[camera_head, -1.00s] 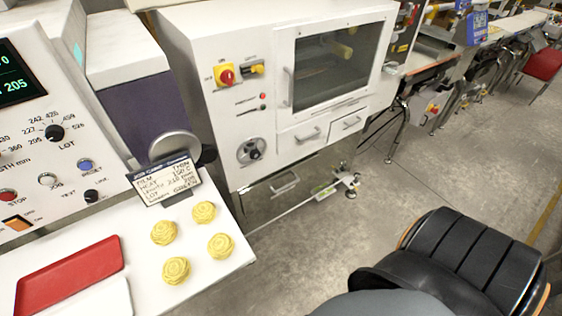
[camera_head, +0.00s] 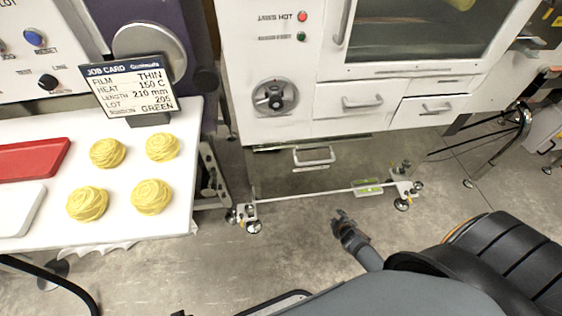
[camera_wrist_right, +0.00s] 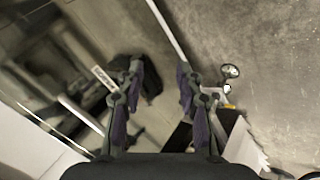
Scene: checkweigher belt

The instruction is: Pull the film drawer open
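The white machine (camera_head: 275,60) has two shut drawers side by side below its window: a wider left drawer (camera_head: 335,124) and a smaller right drawer (camera_head: 414,117), each with a bar handle. A third bar handle (camera_head: 314,162) sits lower, under the cabinet. No readable label shows which is the film drawer. My right gripper (camera_head: 341,216) is over the floor in front of the machine, below the drawers and apart from every handle. In the right wrist view my right gripper (camera_wrist_right: 160,72) has its fingers spread with nothing between them. My left gripper is not in view.
A white table (camera_head: 120,215) at left holds yellow rolls (camera_head: 151,197), a red tray (camera_head: 32,160) and a job card (camera_head: 135,92). The machine's foot bar (camera_head: 310,193) with casters runs near the floor. Floor between is clear.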

